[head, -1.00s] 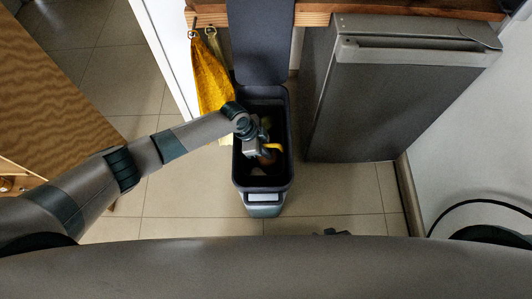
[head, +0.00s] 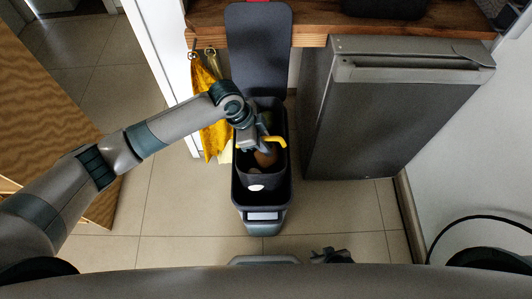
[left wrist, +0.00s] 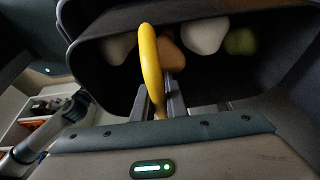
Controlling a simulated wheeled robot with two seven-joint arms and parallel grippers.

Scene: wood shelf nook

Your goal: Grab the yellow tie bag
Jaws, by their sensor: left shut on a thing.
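A yellow tie strip (head: 277,140) curves up at the open mouth of a dark bin (head: 283,190). My left gripper (head: 262,143) reaches in from the left, above the bin's mouth. It is shut on the yellow tie, which also stands between its fingers in the left wrist view (left wrist: 150,60). Dark bag-like material with orange, white and green contents lies below and behind the tie; where bag and bin wall meet is hard to tell. A dark part, apparently my right gripper (head: 331,256), shows at the bottom; its fingers are unclear.
The bin's lid (head: 259,45) stands open at the back against a wooden counter (head: 330,15). Yellow cloths (head: 212,140) hang on hooks left of the bin. A grey fridge (head: 395,115) stands close on the right. Tiled floor (head: 185,215) is clear to the front left.

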